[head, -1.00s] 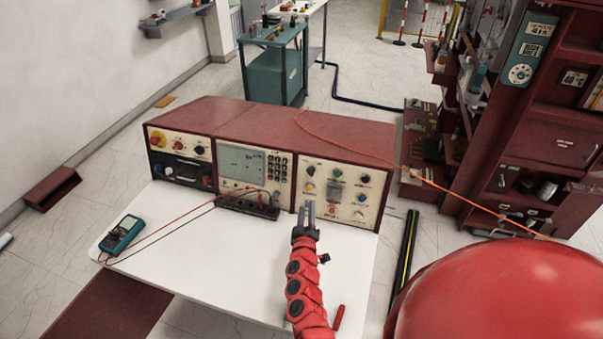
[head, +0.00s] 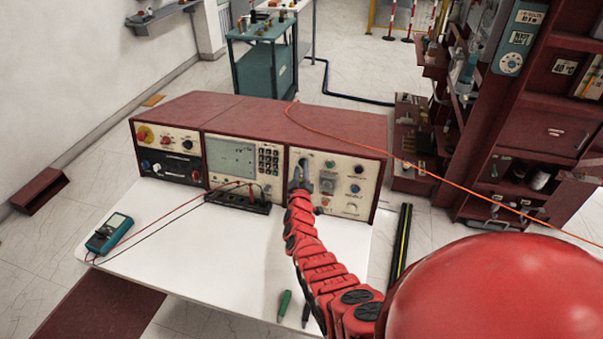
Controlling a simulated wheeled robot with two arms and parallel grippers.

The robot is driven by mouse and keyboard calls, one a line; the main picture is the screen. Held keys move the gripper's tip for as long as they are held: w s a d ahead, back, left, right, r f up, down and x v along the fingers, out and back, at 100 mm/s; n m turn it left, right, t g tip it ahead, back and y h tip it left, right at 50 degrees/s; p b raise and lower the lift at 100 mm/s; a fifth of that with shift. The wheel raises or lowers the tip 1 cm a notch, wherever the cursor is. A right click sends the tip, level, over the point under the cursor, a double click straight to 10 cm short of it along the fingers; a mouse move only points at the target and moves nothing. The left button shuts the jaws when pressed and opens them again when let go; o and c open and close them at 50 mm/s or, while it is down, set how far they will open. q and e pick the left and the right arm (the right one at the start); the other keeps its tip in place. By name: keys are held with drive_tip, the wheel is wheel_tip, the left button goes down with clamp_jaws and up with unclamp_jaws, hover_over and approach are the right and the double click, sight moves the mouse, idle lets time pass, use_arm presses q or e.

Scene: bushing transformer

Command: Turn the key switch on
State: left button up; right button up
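The control console (head: 345,137) stands at the back of the white table, with a cream right-hand panel (head: 367,205) carrying buttons and knobs. My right gripper (head: 301,168) is at the left part of this panel, its tips at or very near the panel face. It covers the controls there. I cannot make out the key switch; it may be behind the gripper. Whether the fingers are apart or closed on something is too small to tell. My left gripper is not in view.
A teal multimeter (head: 108,233) with red and black leads lies at the table's left. A black terminal block (head: 238,202) sits before the middle panel. A green-handled tool (head: 284,304) lies near the front edge. The white table's (head: 190,255) centre is clear.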

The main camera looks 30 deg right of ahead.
drive_tip(key=shift+w+d, duration=0.15)
drive_tip(key=shift+w, duration=0.05)
clamp_jaws()
